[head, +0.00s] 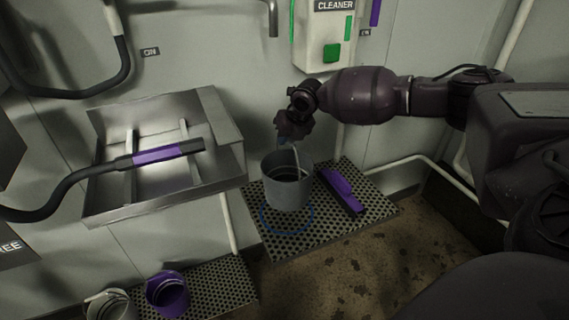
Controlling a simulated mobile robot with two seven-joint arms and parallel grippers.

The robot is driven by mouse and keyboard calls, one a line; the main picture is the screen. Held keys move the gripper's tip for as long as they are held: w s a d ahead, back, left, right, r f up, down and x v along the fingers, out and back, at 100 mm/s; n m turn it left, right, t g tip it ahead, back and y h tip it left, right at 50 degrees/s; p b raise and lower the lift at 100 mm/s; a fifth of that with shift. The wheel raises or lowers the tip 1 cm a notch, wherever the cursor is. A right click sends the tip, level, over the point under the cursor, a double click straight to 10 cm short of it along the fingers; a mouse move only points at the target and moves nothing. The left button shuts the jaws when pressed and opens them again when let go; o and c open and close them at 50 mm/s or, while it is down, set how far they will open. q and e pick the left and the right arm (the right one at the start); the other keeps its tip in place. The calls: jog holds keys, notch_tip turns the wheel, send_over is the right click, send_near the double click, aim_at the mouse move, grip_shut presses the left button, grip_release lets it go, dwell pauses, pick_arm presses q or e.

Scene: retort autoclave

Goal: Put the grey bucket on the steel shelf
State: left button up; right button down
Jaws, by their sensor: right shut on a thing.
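The grey bucket (288,189) hangs upright below my right gripper (286,138), over the perforated steel shelf (268,239) against the wall. A blue ring on the shelf shows partly below the bucket's base. My right gripper is shut on the bucket's handle; its fingertips are dark and small, so the exact hold is hard to see. The bucket looks a little above the shelf, though I cannot tell the gap. My left gripper is not in view.
A purple-and-black tool (341,190) lies on the shelf right of the bucket. A steel basin (222,120) with a purple-gripped hose lance (160,154) is at left. A purple bucket (167,294) and a pale bucket (108,305) stand lower left. A cleaner dispenser (322,35) hangs above.

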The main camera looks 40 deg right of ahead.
aim_at(286, 161)
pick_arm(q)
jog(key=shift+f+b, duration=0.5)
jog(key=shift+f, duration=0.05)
pick_arm(e)
notch_tip(286, 161, down, 9)
jog(key=shift+r, duration=0.15)
jog(key=shift+f, duration=0.2)
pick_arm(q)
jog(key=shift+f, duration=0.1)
pick_arm(e)
jog(key=c, duration=1.1)
grip_release()
jog(key=shift+r, duration=0.15)
